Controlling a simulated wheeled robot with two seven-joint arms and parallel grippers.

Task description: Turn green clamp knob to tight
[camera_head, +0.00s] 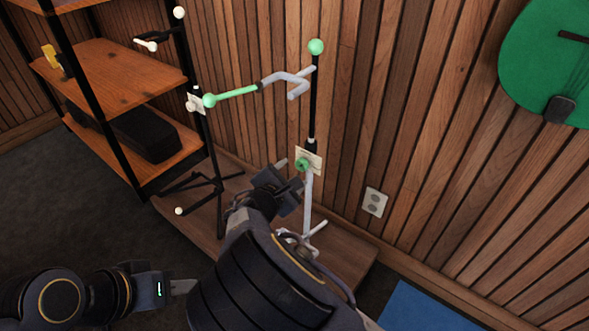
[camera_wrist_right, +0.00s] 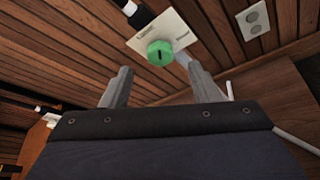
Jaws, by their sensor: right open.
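The green clamp knob (camera_head: 302,164) sits on a pale label plate (camera_head: 314,155) on the stand with a green ball on top (camera_head: 316,47). In the right wrist view the knob (camera_wrist_right: 160,52) is round, with a short dark mark roughly upright on its face. The plate's small words are hard to read. My right gripper (camera_head: 290,174) is open beside the knob. In its wrist view the fingers (camera_wrist_right: 158,70) stand apart on either side below the knob, with nothing between them. My left gripper (camera_head: 183,286) is low at the left, away from the stand; its opening is unclear.
A second, black stand (camera_head: 212,150) with a pale plate stands left of the knob. A green-tipped arm (camera_head: 235,94) and grey yoke (camera_head: 290,80) project above. A wooden shelf (camera_head: 120,75) is at left, a wall outlet (camera_head: 375,202) and green ukulele (camera_head: 535,60) at right.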

